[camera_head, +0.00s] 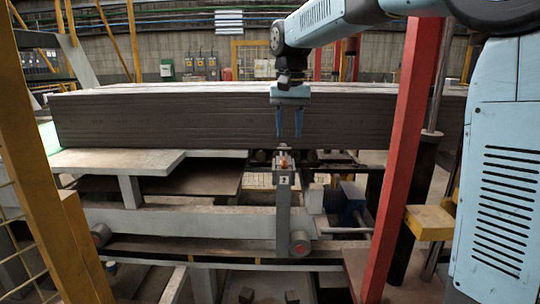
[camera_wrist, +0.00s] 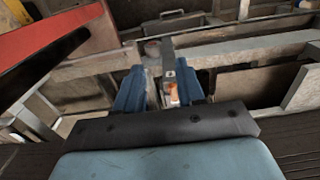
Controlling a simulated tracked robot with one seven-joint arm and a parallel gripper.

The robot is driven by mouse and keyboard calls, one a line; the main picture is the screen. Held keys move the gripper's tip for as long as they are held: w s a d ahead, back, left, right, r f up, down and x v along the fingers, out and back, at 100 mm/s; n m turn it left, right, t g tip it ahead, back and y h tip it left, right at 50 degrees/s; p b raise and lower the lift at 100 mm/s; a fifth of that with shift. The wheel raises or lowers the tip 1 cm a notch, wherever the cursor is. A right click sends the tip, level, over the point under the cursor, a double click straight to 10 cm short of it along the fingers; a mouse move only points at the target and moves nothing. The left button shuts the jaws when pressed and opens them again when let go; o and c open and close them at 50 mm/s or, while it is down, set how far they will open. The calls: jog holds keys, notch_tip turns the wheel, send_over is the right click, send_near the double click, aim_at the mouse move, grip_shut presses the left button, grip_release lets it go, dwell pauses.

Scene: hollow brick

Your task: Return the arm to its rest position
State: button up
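My gripper (camera_head: 289,136) hangs from the pale blue arm in the middle of the head view, its two blue fingers pointing down. The fingers are apart, with nothing held between them. In the wrist view, the gripper (camera_wrist: 162,88) also shows both blue fingers apart. Behind the gap stands a grey post (camera_wrist: 169,84) with an orange part. In the head view the same grey post (camera_head: 283,208) stands below the fingertips, its orange top a little under them. The arm reaches in from the upper right.
A long stack of dark grey slabs (camera_head: 160,119) lies behind the gripper. A slanted red post (camera_head: 402,150) stands to the right, and a yellow post (camera_head: 38,150) is at the far left. A grey machine frame (camera_head: 200,221) crosses below.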

jog(key=s+d+t, duration=0.3)
jog(key=s+d, duration=0.8)
jog(key=s, duration=0.1)
jog(key=s+d+f+t, duration=0.1)
jog(key=s+d+f, duration=0.2)
jog(key=s, duration=0.3)
jog(key=s+d+f+t, duration=0.1)
jog(key=s+d+f, duration=0.3)
jog(key=s+f, duration=0.1)
jog(key=shift+s+d+f+t, duration=0.15)
jog(key=shift+s+d+t, duration=0.15)
jog(key=shift+s, duration=0.6)
